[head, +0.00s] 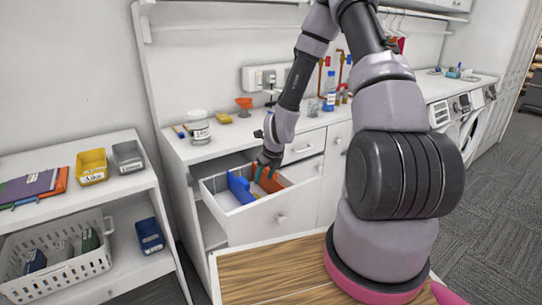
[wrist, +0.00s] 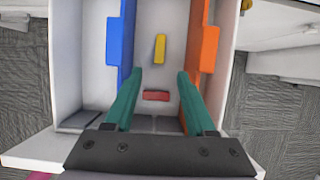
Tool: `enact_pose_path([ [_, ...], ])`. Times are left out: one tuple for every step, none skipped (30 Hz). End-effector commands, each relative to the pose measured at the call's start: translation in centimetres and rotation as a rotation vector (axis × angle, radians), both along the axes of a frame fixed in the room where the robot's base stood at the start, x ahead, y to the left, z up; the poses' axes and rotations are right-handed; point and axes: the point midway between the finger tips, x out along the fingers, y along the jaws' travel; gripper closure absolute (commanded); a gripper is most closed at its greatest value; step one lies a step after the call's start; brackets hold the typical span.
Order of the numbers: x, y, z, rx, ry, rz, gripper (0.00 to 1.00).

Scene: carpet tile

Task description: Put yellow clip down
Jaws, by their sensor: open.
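The yellow clip (wrist: 160,48) lies on the floor of the open white drawer (wrist: 90,100), between a blue divider (wrist: 115,30) and an orange divider (wrist: 205,45). My gripper (wrist: 159,72) is open, its two green fingers reaching down into that middle compartment. The clip is apart from the fingers, beyond their tips in the wrist view. A red block (wrist: 156,95) lies between the fingers in the picture.
The counter above the drawer holds a white-lidded jar (head: 198,128), an orange funnel (head: 244,104) and small bottles. A shelf at left holds a yellow bin (head: 92,167), a grey bin (head: 128,157) and a white basket (head: 75,272). A wooden top (head: 270,275) is clear in front.

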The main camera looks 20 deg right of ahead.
Motion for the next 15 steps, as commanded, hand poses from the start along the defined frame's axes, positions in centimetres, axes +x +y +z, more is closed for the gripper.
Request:
enact_pose_path([
  [0.0, 0.0, 0.1, 0.000, 0.000, 0.000, 0.44],
  [0.0, 0.0, 0.1, 0.000, 0.000, 0.001, 0.44],
  [0.0, 0.0, 0.2, -0.002, -0.002, 0.006, 0.44],
  [0.1, 0.0, 0.5, -0.006, -0.005, 0.015, 0.44],
  [0.2, -0.1, 0.8, -0.012, -0.011, 0.031, 0.44],
  [0.3, -0.1, 1.6, -0.023, -0.021, 0.061, 0.44],
  [0.5, -0.2, 2.4, -0.035, -0.031, 0.093, 0.44],
  [0.6, -0.2, 3.4, -0.050, -0.043, 0.133, 0.44],
  [0.8, -0.4, 4.9, -0.077, -0.063, 0.199, 0.44],
  [0.9, -0.5, 6.3, -0.100, -0.079, 0.257, 0.44],
  [0.9, -0.5, 7.8, -0.126, -0.097, 0.320, 0.44],
  [0.9, -0.7, 9.9, -0.166, -0.121, 0.410, 0.44],
  [0.8, -0.7, 11.5, -0.195, -0.138, 0.477, 0.44],
  [0.6, -0.8, 13.0, -0.224, -0.154, 0.542, 0.44],
  [0.3, -0.9, 15.1, -0.265, -0.175, 0.631, 0.44],
])
